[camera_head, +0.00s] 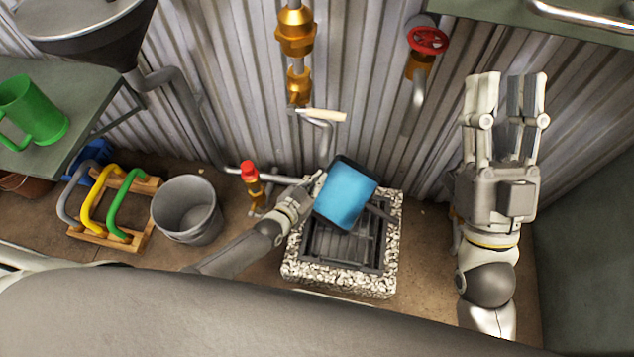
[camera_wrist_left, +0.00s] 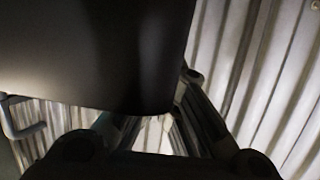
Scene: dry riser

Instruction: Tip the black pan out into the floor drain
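The black pan (camera_head: 356,166) is in the head view, raised above the floor drain and tilted. A flat blue area (camera_head: 345,197) fills its open face. My left gripper (camera_head: 314,184) is at the pan's left edge and appears shut on it; the fingertips are partly hidden. In the left wrist view the pan's dark side (camera_wrist_left: 90,60) fills the upper left, close to the fingers. The floor drain (camera_head: 340,280) is a dark grate in a pebbled square surround, partly covered by the pan. My right gripper (camera_head: 504,95) is open and empty, to the right.
A grey bucket (camera_head: 187,208) and a wooden rack with coloured handles (camera_head: 112,205) stand left of the drain. A red-capped brass valve (camera_head: 250,178) is close behind my left arm. Brass pipework (camera_head: 296,35) and a red handwheel (camera_head: 428,40) are on the corrugated wall.

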